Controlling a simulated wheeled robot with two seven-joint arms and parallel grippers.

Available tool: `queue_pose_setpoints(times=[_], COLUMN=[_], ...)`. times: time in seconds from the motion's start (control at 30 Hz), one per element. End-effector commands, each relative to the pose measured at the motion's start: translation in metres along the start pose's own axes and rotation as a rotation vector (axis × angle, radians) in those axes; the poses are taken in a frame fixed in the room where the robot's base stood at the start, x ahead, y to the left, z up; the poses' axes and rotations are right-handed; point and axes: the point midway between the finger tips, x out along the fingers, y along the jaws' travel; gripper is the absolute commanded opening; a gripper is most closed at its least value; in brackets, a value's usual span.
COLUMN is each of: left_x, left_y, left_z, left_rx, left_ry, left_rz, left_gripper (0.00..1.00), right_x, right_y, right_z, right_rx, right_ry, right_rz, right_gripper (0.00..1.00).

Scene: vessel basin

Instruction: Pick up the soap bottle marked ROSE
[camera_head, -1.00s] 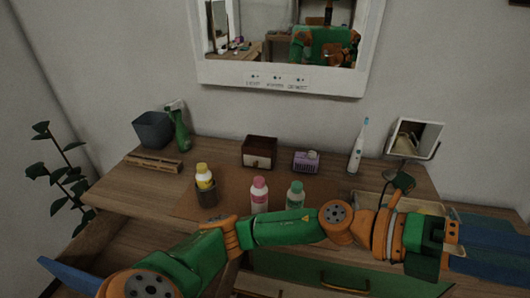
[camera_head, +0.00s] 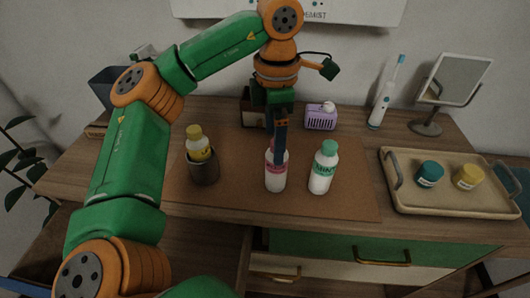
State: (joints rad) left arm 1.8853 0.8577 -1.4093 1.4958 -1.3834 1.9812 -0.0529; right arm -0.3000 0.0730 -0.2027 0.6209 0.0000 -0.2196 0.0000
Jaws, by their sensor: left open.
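A white bottle with a pink label (camera_head: 275,181) stands upright on the brown mat; its label text is too small to read, and its top is hidden behind my gripper. A white bottle with a green cap (camera_head: 321,168), marked MINT, stands just right of it. A yellow bottle (camera_head: 198,143) stands in a dark cup (camera_head: 203,170) to the left. My left gripper (camera_head: 281,155) points down at the pink bottle's top, its blue fingers overlapping it in the picture. It is open; whether it touches the bottle cannot be told. My right gripper is not in view.
A beige tray (camera_head: 455,204) with a teal jar (camera_head: 429,173) and a yellow jar (camera_head: 467,177) lies to the right. A purple basket (camera_head: 320,119), a toothbrush (camera_head: 385,95) and a small mirror (camera_head: 454,80) stand behind. The mat's front right is clear.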

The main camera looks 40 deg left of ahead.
Motion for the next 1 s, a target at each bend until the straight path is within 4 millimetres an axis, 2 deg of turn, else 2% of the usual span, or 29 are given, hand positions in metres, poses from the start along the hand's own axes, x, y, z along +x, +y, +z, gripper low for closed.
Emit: queue_pose_setpoints(times=[0.3, 0.4, 0.57, 0.67, 0.93, 1.0], left_x=[0.053, 0.061, 0.062, 0.062, 0.062, 0.062], left_y=[0.001, 0.001, 0.001, 0.001, 0.001, 0.001], left_z=[0.001, 0.001, 0.001, 0.001, 0.001, 0.001], left_rx=[0.002, 0.001, 0.001, 0.001, 0.002, 0.002], left_ry=[0.003, 0.001, -0.001, -0.001, -0.001, -0.001], left_rz=[-0.004, -0.003, -0.002, -0.002, -0.002, -0.002], left_gripper=[0.94, 0.94, 0.94, 0.72, 0.00, 0.00], right_x=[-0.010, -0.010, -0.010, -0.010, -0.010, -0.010], right_y=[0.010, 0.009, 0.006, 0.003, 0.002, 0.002], right_z=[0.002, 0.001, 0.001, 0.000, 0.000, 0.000], right_rx=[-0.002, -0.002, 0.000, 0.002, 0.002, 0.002], right_ry=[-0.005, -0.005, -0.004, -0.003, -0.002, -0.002], right_rz=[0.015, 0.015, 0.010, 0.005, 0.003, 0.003], right_gripper=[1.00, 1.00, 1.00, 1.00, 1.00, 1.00])
